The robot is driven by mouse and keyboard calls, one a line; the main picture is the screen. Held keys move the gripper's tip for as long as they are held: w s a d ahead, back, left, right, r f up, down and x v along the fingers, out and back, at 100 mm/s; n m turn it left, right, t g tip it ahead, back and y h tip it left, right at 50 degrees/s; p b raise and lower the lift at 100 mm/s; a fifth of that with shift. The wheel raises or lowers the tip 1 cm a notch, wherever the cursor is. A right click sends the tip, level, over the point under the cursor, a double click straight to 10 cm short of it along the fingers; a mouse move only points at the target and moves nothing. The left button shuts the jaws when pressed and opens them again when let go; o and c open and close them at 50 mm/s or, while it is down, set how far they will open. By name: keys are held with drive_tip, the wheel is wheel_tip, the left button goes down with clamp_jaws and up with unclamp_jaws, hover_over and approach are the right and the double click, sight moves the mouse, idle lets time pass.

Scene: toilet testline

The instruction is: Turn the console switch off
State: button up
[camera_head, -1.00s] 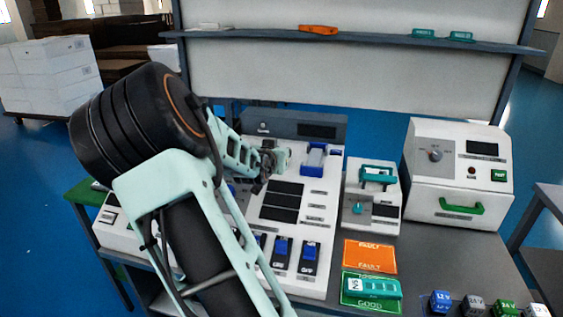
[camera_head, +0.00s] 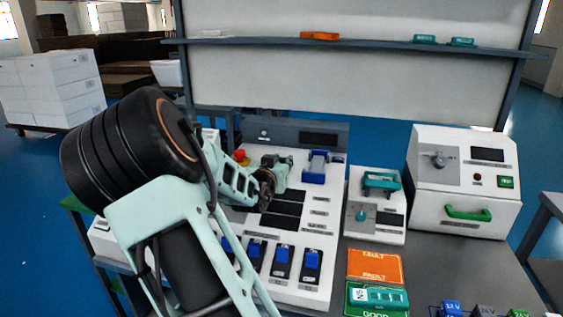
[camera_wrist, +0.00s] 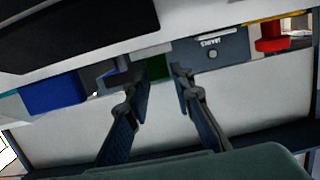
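The white console (camera_head: 318,228) stands on the bench with dark panels on its face and a row of blue rocker switches (camera_head: 283,255) along its front. At its back is a dark grey header (camera_head: 290,128) with a display and a small round control (camera_head: 263,133); a grey plate with a small round control (camera_wrist: 212,54) shows in the wrist view. My gripper (camera_head: 277,172) is over the upper part of the console. In the wrist view my gripper (camera_wrist: 155,85) has its two fingers apart with nothing between them. My arm hides the console's left part.
A red button (camera_head: 241,156) stands at the console's back left; it also shows in the wrist view (camera_wrist: 268,38). A blue fixture (camera_head: 317,168) is just right of my gripper. A smaller teal-handled device (camera_head: 377,210) and a white box with a green handle (camera_head: 465,190) stand further right.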

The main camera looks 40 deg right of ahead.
drive_tip(key=shift+o, duration=1.4)
drive_tip(key=shift+a, duration=0.1)
drive_tip(key=v, duration=1.2)
